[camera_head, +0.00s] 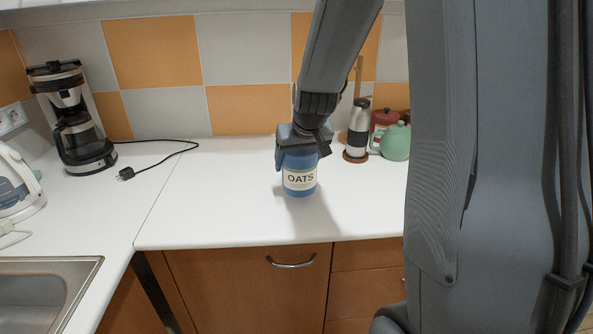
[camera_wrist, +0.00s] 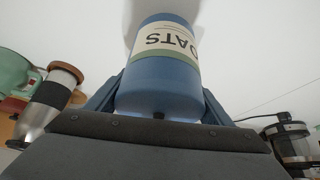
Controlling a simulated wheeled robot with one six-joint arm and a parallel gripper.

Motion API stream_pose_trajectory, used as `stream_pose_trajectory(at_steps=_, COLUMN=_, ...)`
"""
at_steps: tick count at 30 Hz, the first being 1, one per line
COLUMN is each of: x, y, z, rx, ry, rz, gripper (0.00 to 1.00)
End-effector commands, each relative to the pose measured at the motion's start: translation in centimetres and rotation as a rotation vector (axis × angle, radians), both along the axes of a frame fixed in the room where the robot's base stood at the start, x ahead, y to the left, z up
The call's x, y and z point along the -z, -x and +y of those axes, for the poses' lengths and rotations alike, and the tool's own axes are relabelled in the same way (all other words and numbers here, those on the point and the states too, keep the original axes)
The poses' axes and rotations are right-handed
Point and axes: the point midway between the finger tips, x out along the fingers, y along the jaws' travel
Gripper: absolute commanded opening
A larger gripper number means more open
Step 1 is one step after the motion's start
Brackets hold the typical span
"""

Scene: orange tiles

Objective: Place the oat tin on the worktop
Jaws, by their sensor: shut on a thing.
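The oat tin (camera_head: 299,181) is a blue cylinder with a pale label reading OATS. It is upright at the worktop (camera_head: 220,205), in the middle of the white surface. I cannot tell whether its base touches the surface or is slightly above it. My gripper (camera_head: 298,157) is shut on the tin's upper part from above. In the wrist view the tin (camera_wrist: 160,75) sits between my two blue fingers (camera_wrist: 160,105), with the white worktop beyond it. The tin's top is hidden by my gripper in the head view.
A coffee maker (camera_head: 75,125) with a loose cable and plug (camera_head: 126,174) stands at the left. A steel grinder (camera_head: 358,130), a red canister (camera_head: 383,128) and a green teapot (camera_head: 396,143) stand right of the tin. A sink (camera_head: 45,290) is at lower left. Worktop left of the tin is clear.

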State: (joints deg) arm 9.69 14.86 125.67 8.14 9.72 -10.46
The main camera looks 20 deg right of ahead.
Motion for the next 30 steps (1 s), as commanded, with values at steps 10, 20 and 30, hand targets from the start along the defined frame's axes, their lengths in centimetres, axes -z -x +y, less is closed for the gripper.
stream_pose_trajectory(at_steps=10, x=3.1, y=0.0, z=0.1, rx=-0.001, ry=0.002, rz=-0.002, gripper=0.31)
stream_pose_trajectory(at_steps=20, x=3.4, y=0.0, z=0.1, rx=-0.002, ry=0.001, rz=0.001, gripper=0.78)
stream_pose_trajectory(at_steps=30, x=3.4, y=0.0, z=0.1, rx=-0.002, ry=0.001, rz=0.001, gripper=0.93)
